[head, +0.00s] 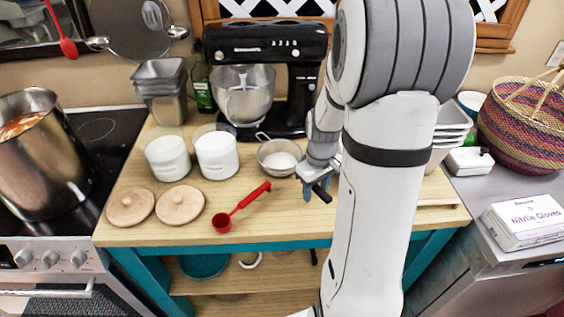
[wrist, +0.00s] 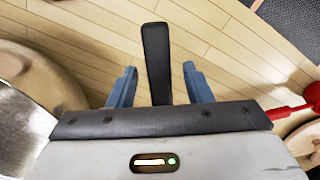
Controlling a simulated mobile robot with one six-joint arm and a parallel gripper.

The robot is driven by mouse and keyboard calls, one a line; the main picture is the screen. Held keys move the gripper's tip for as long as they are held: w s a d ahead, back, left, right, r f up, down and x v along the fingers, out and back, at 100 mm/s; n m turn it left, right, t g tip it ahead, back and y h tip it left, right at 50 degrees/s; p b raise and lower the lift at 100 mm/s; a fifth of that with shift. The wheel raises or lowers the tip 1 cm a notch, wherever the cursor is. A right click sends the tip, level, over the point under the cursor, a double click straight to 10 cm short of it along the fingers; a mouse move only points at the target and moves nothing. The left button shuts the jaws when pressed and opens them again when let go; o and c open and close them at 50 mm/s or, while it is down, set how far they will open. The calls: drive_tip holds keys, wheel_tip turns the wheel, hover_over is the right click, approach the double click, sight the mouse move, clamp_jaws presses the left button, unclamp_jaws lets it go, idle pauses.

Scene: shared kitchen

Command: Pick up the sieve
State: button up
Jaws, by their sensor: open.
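The sieve (head: 280,158) is a round metal bowl on the wooden table, just right of the white canisters. A wire loop sticks out at its back left. Its black handle points to the front right, under my gripper (head: 317,187). In the wrist view the black handle of the sieve (wrist: 156,50) lies between the two blue fingers of my gripper (wrist: 159,78), with a gap on each side. My gripper is open around the handle.
A black stand mixer (head: 265,75) stands behind the sieve. White canisters (head: 216,150) and wooden lids (head: 180,204) are to the left. A red measuring spoon (head: 240,208) lies in front. My arm hides the table's right part. Bare table lies between spoon and handle.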

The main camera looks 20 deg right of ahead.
clamp_jaws()
idle(0.4)
idle(0.4)
